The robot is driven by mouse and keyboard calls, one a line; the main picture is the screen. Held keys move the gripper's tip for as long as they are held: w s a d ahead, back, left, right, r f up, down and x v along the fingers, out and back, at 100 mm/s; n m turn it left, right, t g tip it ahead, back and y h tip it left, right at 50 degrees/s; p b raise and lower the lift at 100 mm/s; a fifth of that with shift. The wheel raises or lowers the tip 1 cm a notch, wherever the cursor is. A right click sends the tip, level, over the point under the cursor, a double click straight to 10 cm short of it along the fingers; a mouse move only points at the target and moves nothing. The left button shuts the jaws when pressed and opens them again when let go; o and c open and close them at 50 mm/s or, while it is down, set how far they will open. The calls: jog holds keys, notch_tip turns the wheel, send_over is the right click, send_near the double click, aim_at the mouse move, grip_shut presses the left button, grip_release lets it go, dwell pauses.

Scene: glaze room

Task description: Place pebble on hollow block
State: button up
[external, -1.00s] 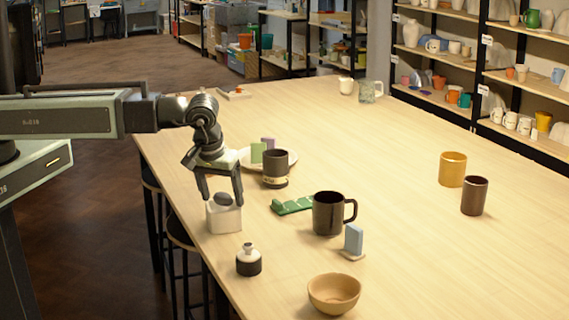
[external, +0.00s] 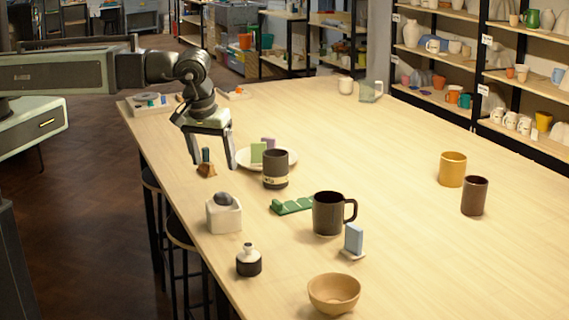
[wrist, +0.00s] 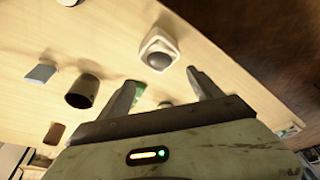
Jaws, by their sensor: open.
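The pebble (external: 223,199) is dark grey and rounded. It sits on top of the hollow block (external: 225,217), a white block near the table's left edge. In the wrist view the pebble (wrist: 159,61) shows against the white hollow block (wrist: 161,40). My gripper (external: 214,166) is open and empty. It hangs above the table, behind and above the block, clear of the pebble. In the wrist view its fingers (wrist: 166,90) are spread with nothing between them.
A small dark bottle (external: 249,261) stands in front of the block. To the right are a green holder (external: 293,206), a dark mug (external: 328,214) and a dark cup (external: 275,169) by a plate (external: 290,163). A small brush-like object (external: 206,168) stands near my gripper. The table's right half is mostly clear.

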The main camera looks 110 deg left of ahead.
jog(key=shift+d+r, duration=0.15)
jog(key=shift+r, duration=0.3)
jog(key=s+d+f+m+h, duration=0.1)
jog(key=d+m+h, duration=0.2)
jog(key=d+m, duration=1.5)
jog(key=d, duration=0.5)
jog(key=shift+s, duration=0.3)
